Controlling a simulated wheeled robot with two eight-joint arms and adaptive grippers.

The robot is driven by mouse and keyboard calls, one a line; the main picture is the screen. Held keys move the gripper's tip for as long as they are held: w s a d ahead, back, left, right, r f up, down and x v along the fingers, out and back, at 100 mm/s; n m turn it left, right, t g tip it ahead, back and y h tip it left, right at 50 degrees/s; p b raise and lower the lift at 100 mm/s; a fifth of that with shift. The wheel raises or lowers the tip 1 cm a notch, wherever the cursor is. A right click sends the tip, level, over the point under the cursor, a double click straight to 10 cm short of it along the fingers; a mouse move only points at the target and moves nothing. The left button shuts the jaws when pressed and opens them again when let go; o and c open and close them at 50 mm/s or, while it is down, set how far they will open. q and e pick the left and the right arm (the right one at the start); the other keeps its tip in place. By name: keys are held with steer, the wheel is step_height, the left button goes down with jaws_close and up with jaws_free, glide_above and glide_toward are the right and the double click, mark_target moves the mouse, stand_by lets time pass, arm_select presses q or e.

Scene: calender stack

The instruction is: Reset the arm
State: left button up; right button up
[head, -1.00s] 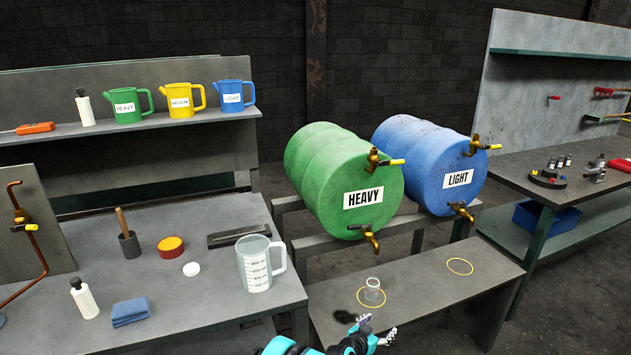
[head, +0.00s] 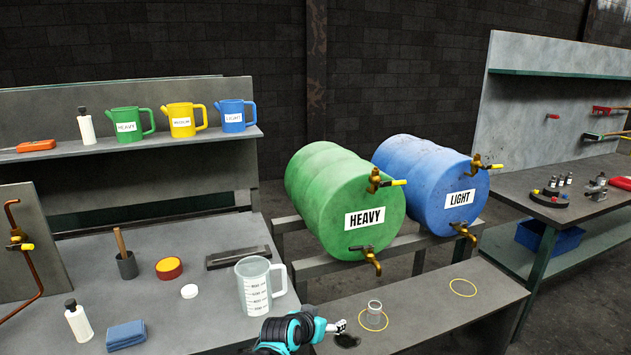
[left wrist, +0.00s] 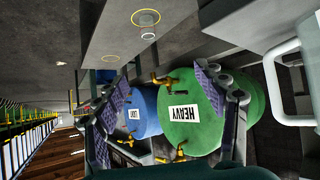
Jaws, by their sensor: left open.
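My left gripper (head: 336,327) is at the bottom of the head view, above the front shelf beside the measuring jug. Its fingers also show in the left wrist view (left wrist: 165,105), spread apart with nothing between them. The green HEAVY drum (head: 330,200) and blue LIGHT drum (head: 430,180) lie on a rack beyond it. A small clear glass (head: 375,308) stands in a yellow ring on the front shelf, right of the gripper and apart from it. My right gripper is out of view.
The clear measuring jug (head: 253,290) stands left of my gripper on the grey bench (head: 190,325). A second yellow ring (head: 463,287) on the shelf is empty. Green, yellow and blue cans stand on the upper shelf at left.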

arm_select(q)
steer(key=s+a+r+n+g+y, duration=0.1)
steer(key=s+a+r, duration=0.1)
steer(key=s+a, duration=0.45)
steer(key=s+a+r+n+y, duration=0.1)
steer(key=s+a+r, duration=0.2)
steer(key=s+a, duration=0.3)
steer(key=s+a+f+n+y, duration=0.1)
steer(key=s+a, duration=0.1)
steer(key=s, duration=0.3)
steer(key=s+a+f+n+g+y, duration=0.1)
steer(key=s+a, duration=0.2)
steer(key=s, duration=0.3)
steer(key=s+a+f, duration=0.1)
steer(key=s+a, duration=0.1)
steer(key=s, duration=0.4)
steer(key=shift+a+f+n+y, duration=0.3)
steer(key=shift+f+n+y, duration=0.05)
steer(key=shift+n+y, duration=0.05)
